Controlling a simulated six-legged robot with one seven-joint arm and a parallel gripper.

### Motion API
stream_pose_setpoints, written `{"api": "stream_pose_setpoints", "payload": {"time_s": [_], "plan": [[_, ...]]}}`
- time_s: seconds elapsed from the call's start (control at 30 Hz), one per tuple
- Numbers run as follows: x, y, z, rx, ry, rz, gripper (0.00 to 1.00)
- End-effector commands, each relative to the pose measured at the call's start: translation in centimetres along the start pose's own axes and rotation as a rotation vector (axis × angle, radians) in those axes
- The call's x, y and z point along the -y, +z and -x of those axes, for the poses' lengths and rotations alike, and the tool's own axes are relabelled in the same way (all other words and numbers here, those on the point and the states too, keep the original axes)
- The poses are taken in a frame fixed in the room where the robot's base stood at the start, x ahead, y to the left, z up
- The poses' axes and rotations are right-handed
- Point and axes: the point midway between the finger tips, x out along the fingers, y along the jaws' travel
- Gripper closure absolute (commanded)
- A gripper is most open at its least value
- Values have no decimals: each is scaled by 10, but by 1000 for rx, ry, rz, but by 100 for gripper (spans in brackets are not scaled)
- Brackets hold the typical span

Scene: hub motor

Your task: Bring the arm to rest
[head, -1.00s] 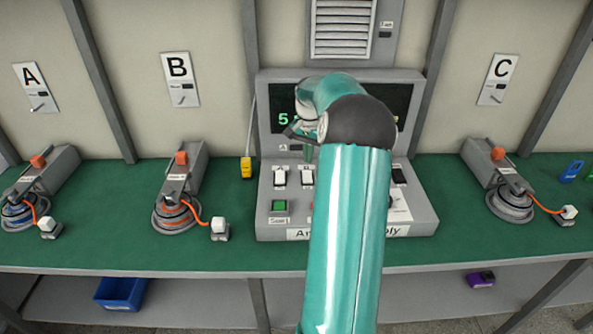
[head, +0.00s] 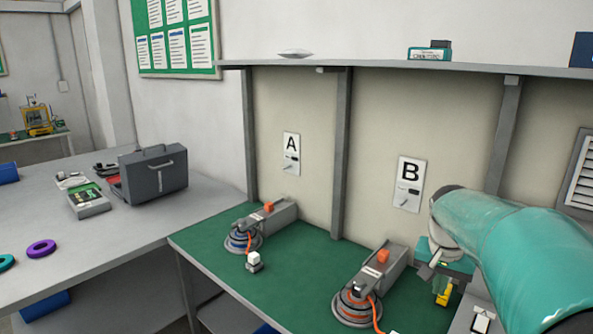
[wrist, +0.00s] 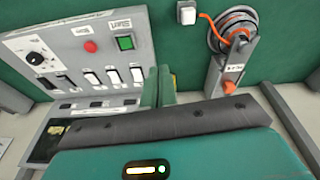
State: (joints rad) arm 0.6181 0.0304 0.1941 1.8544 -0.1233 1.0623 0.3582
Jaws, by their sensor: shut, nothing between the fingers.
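My teal arm reaches in from the right edge of the head view. My gripper (head: 437,268) is at its end, in front of the back panel, right of the B sign (head: 409,184). In the wrist view the two fingers (wrist: 160,88) are together with nothing between them. They point over the space between the grey power supply (wrist: 75,65) and a motor station (wrist: 230,55) with an orange-wound hub. The gripper appears apart from both.
Station A (head: 262,220) and station B (head: 375,280) stand on the green bench (head: 215,262). A grey table (head: 150,232) at left bears a dark case (head: 153,178), a meter (head: 88,203) and a purple ring (head: 41,248). A shelf (head: 400,66) runs above the panel.

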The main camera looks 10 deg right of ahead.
Motion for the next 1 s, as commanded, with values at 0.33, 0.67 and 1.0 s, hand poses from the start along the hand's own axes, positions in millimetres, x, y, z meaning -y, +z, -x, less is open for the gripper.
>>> {"api": "stream_pose_setpoints", "payload": {"time_s": [0.33, 0.67, 1.0], "plan": [[50, 133, 58, -143, -105, 344, 100], [54, 242, 64, -252, -254, 622, 100], [52, 263, 59, -273, -292, 683, 100]]}}
